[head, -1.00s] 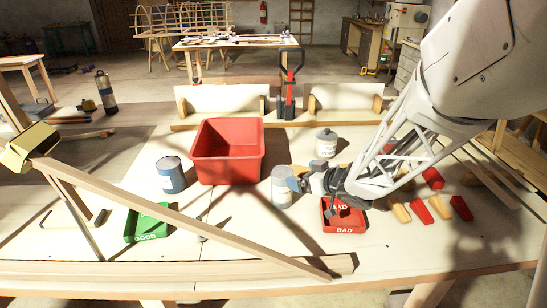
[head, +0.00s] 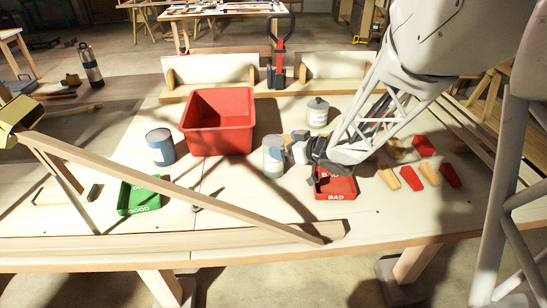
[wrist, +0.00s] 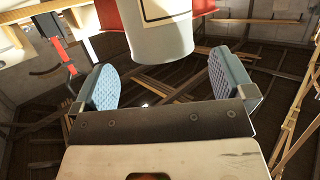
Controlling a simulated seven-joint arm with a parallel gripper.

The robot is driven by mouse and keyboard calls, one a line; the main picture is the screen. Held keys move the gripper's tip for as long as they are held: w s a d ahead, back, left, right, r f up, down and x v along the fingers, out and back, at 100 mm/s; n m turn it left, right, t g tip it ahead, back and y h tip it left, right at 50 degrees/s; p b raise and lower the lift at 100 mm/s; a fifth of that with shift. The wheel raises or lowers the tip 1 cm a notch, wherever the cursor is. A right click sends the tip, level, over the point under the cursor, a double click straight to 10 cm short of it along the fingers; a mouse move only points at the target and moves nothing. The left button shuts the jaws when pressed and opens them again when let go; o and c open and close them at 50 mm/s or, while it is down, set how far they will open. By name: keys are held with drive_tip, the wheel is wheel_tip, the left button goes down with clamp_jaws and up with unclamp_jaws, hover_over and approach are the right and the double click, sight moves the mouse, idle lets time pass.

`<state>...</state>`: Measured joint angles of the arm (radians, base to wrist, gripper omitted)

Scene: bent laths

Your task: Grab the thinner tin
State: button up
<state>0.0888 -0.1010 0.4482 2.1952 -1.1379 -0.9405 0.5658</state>
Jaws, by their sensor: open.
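A pale grey tin (head: 273,160) stands upright on the bench, right of the red bin. A blue tin (head: 160,148) with a pale label stands left of the bin, and a white tin with a dark lid (head: 317,113) stands farther back. No label is readable, so I cannot tell by text which is the thinner tin. My gripper (head: 297,150) is low, just right of the grey tin, pointing at it. In the wrist view its blue-padded jaws (wrist: 166,82) are open, with a pale tin (wrist: 160,38) ahead between them; contact does not show.
A red BAD tray (head: 335,189) lies under my wrist, and a green GOOD tray (head: 138,197) lies at the left. A long lath (head: 180,189) slants across the front. Several red and tan blocks (head: 412,178) lie right.

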sight(275, 141)
drive_tip(key=shift+w+a, duration=0.1)
idle(0.3)
drive_tip(key=shift+x, duration=2.5)
drive_tip(key=c, duration=1.5)
drive_tip(key=shift+r, duration=0.1)
